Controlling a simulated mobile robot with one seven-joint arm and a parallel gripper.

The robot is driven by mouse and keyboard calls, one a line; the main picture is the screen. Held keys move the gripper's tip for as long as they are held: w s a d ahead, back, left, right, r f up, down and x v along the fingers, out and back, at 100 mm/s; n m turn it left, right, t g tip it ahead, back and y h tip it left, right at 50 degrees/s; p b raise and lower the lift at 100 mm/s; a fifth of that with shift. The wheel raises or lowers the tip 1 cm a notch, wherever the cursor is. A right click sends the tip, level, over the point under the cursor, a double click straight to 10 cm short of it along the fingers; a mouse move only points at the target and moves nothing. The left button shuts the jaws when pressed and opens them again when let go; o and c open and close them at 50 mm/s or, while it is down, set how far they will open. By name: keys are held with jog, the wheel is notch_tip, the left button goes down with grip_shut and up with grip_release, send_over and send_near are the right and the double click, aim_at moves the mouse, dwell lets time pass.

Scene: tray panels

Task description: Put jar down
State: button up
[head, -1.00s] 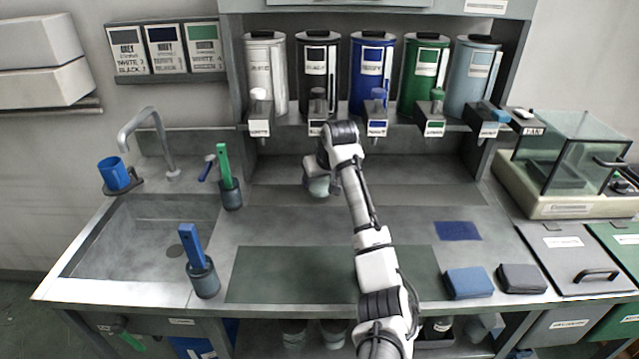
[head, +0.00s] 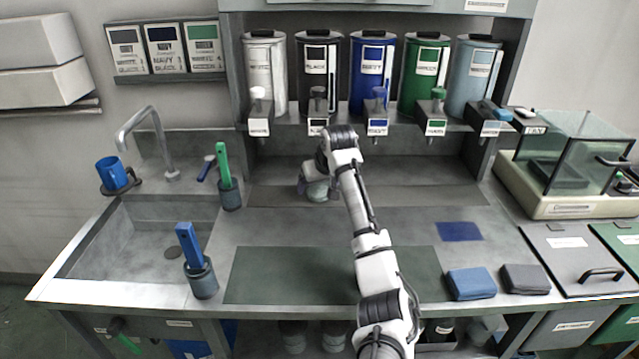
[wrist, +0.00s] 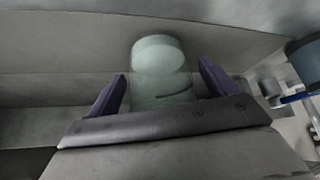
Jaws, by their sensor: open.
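The jar (head: 318,193) is pale greenish and see-through. It appears to stand on the dark strip at the back of the counter, below the dispensers, partly hidden by my arm in the head view. In the wrist view the jar (wrist: 160,72) is between the two purple fingers of my gripper (wrist: 162,88). The fingers are spread, with a small gap showing on each side of the jar. My gripper (head: 312,187) is low beside the jar in the head view. The jar's lower near part is hidden behind the gripper body.
Several dispensers (head: 371,75) stand on a shelf above, their spouts overhanging the back strip. A green-handled brush in a holder (head: 230,193) stands to the left, near the sink (head: 130,245). The dark green mat (head: 300,275) in front is clear.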

jog(key=b+v, duration=0.2)
jog(key=v, duration=1)
jog(key=shift+r, duration=0.15)
